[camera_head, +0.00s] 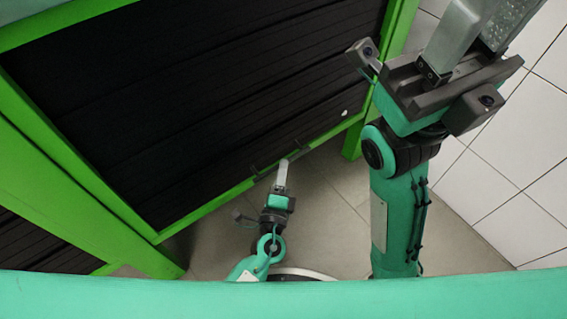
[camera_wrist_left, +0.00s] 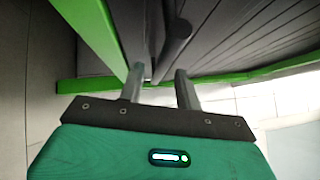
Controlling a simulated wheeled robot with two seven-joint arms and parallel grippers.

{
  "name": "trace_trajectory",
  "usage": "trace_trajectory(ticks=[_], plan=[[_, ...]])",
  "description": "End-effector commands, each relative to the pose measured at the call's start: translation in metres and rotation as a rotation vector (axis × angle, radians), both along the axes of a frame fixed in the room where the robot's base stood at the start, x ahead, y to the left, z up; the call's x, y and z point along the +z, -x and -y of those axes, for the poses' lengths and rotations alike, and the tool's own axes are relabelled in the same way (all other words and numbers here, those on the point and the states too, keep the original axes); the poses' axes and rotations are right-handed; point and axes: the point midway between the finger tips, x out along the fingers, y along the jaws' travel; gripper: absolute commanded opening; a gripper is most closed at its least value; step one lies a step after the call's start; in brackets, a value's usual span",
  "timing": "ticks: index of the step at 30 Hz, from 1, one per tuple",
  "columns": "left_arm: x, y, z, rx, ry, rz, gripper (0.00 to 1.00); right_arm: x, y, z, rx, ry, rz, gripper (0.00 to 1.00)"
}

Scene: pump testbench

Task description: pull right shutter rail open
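The black slatted shutter (camera_head: 200,95) sits in a bright green frame and fills the left and middle of the head view. A dark handle bar on two short posts shows at its lower edge. In the left wrist view the dark handle bar (camera_wrist_left: 176,38) lies just ahead of and between my left fingers. My left gripper (camera_head: 283,175) is at the handle; its fingers (camera_wrist_left: 160,88) stand apart, with no clear contact. My right gripper (camera_head: 482,32) is raised at the upper right, away from the shutter, with its fingers apart and nothing seen between them.
The green frame (camera_head: 385,75) borders the shutter, with a leg near the right corner. Another green-framed dark panel (camera_head: 40,245) is at lower left. A white tiled surface (camera_head: 510,165) lies at the right.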

Motion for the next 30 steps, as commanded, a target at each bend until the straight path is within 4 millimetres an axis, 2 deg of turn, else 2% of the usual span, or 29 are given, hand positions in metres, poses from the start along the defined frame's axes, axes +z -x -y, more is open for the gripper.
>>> trace_trajectory(ticks=[3,6,17,18,23,30], plan=[[0.002,-0.017,0.003,0.001,0.0,0.001,0.34,0.0,0.0,0.0,0.001,-0.002,0.005,0.36],[0.003,-0.025,0.004,0.001,-0.001,0.0,0.34,0.001,0.0,0.0,0.001,-0.003,0.006,0.36],[0.005,-0.031,0.005,-0.001,-0.001,0.0,0.34,0.002,0.0,0.001,0.003,-0.007,0.005,0.36],[0.005,-0.031,0.005,-0.001,-0.001,0.0,0.32,0.002,0.0,0.001,0.003,-0.008,0.005,0.36],[0.005,-0.03,0.005,-0.001,-0.001,-0.001,0.01,0.002,0.0,0.001,0.004,-0.012,0.005,0.36],[0.005,-0.03,0.005,-0.001,-0.001,-0.001,0.0,0.003,0.001,0.002,0.003,-0.012,0.006,0.36]])
